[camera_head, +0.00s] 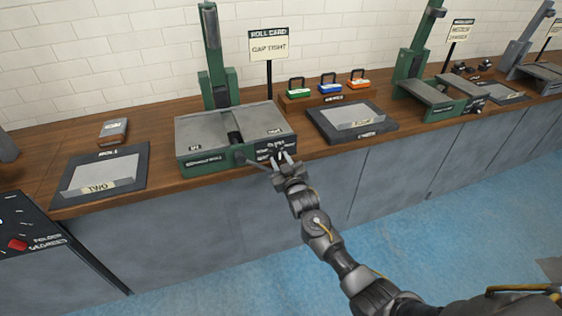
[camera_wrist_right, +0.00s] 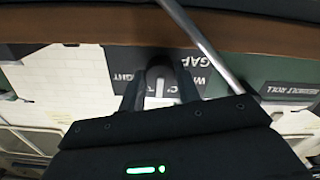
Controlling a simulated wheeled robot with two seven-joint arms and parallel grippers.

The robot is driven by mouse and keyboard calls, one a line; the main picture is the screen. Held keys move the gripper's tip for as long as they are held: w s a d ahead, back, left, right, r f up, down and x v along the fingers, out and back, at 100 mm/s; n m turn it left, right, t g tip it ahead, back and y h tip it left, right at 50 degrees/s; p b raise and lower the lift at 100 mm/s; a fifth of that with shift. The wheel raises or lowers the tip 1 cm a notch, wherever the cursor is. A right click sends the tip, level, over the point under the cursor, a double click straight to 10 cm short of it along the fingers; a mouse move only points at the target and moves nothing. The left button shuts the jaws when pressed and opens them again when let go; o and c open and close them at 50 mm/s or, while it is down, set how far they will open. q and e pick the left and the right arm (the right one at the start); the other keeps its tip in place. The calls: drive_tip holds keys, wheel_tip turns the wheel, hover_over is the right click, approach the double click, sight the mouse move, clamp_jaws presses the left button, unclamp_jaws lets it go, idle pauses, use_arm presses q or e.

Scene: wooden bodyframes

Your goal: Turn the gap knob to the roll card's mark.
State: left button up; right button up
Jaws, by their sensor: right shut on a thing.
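The roll card (camera_head: 268,46) stands on a post behind the green machine (camera_head: 205,160) and reads "GAP TIGHT". The gap knob (camera_wrist_right: 158,75) shows in the right wrist view as a dark rounded knob with a pale pointer line, in front of a black label plate with "GAP" lettering. My right gripper (camera_head: 284,160) is at the machine's front right panel. In the right wrist view its two fingers (camera_wrist_right: 160,92) are shut on the knob, one on each side. In the head view the gripper covers the knob. My left gripper is not in view.
A crank handle (camera_head: 240,158) sticks out left of my right gripper. A dark tray labelled "TWO" (camera_head: 72,203) lies to the left, another dark tray (camera_head: 318,124) to the right. Green, blue and orange padlock-like blocks (camera_head: 328,83) stand behind it.

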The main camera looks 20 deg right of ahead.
drive_tip(key=m+p, duration=0.1)
drive_tip(key=m, duration=0.4)
drive_tip(key=shift+a, duration=0.1)
drive_tip(key=m, duration=0.5)
drive_tip(key=shift+p, duration=0.35)
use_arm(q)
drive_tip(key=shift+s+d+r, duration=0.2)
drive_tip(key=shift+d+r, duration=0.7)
use_arm(e)
drive_tip(key=shift+m, duration=0.8)
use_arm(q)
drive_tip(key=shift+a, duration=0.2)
use_arm(e)
drive_tip(key=o, duration=1)
